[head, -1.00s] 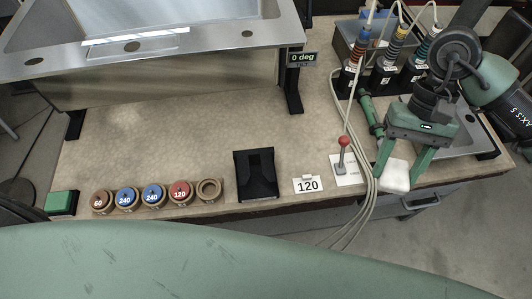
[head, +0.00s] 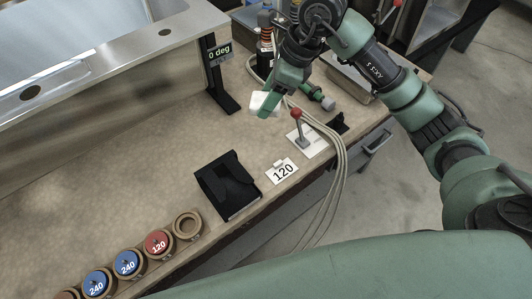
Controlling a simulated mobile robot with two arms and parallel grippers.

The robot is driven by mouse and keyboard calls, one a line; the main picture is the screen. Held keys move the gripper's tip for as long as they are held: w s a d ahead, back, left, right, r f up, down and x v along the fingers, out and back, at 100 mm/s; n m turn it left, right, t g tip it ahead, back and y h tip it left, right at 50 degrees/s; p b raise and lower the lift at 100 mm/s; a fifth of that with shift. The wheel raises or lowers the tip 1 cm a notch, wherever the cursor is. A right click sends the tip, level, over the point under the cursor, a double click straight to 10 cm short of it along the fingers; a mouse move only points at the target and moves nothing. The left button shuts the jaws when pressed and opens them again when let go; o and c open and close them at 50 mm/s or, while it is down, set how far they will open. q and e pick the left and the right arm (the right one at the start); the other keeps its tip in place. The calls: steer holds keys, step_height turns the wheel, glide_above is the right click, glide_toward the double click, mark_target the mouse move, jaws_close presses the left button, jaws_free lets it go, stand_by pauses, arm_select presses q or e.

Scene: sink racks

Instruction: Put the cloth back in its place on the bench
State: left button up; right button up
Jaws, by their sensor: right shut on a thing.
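The white cloth (head: 262,103) is held between the fingers of my right gripper (head: 272,98), over the back right part of the bench (head: 150,150). The gripper is shut on it. A small grey tray (head: 350,82) lies on the bench to the right of the gripper, partly hidden by my right arm. I cannot tell whether the cloth touches the bench top. My left gripper is not in view.
A red-knobbed lever (head: 297,114) and several hanging cables (head: 335,165) stand close to the gripper. A metal sink frame (head: 130,50) is behind.

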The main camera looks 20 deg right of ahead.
steer(key=p, duration=0.2)
glide_above(263, 154)
steer(key=d, duration=0.1)
steer(key=f, duration=1.4)
steer(key=shift+s+d+f, duration=0.15)
steer(key=shift+s+f, duration=0.1)
steer(key=shift+f, duration=0.15)
step_height(263, 154, down, 4)
steer(key=shift+f, duration=0.35)
steer(key=shift+f, duration=0.15)
steer(key=o, duration=1.2)
